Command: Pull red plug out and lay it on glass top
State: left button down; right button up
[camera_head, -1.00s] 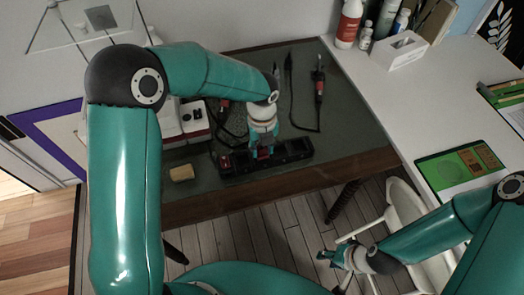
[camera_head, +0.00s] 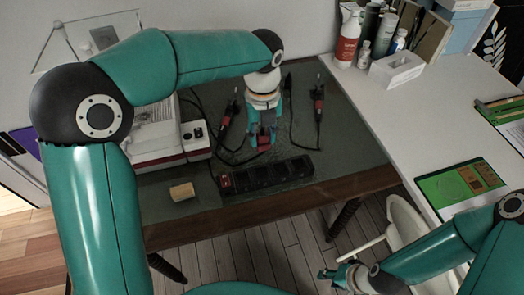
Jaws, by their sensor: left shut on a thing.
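My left gripper (camera_head: 264,140) is shut on the red plug (camera_head: 264,144), above the dark glass top (camera_head: 335,150) and behind the black power strip (camera_head: 268,176). The fingers hide part of the plug. The plug is apart from the strip. The strip lies along the front of the glass top, with a red switch at its left end. My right gripper (camera_head: 335,275) is at the lower right, low over the floor near a white chair; its fingers are too small to judge.
A white-and-red machine (camera_head: 165,135) stands left of the strip. A tan block (camera_head: 182,191) lies near the front edge. Two red-and-black tools (camera_head: 318,100) with cords lie at the back. A white desk (camera_head: 420,110) with bottles and a tissue box is at right.

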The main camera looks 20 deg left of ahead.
aim_at(262, 133)
pick_arm(q)
notch_tip(262, 133, up, 6)
jog(key=shift+p, duration=0.3)
jog(key=shift+r, duration=0.3)
jog(key=shift+r+p, duration=2.35)
jog(key=shift+p, duration=0.2)
jog(key=shift+f, duration=0.15)
